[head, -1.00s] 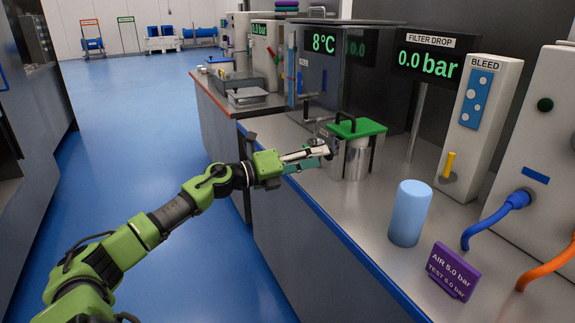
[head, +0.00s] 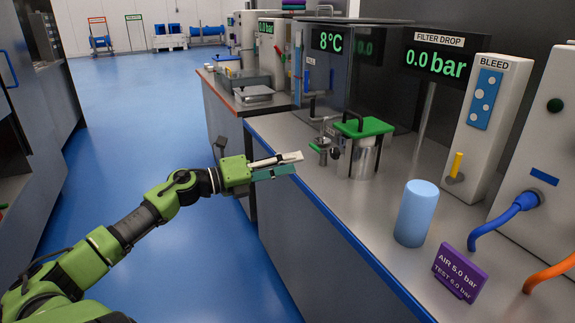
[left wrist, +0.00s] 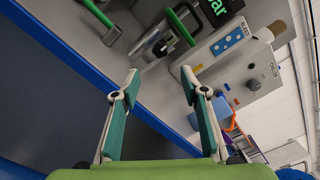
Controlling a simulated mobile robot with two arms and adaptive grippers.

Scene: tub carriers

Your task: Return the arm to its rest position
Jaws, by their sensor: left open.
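My left arm reaches in from the left in the head view, over the blue floor and up to the counter's front edge. My right gripper is not in view.
The counter (head: 330,205) holds a light blue cylinder (head: 416,213), a purple sign (head: 459,272) and the bleed unit (head: 481,130). The blue floor (head: 135,120) left of the counter is clear.

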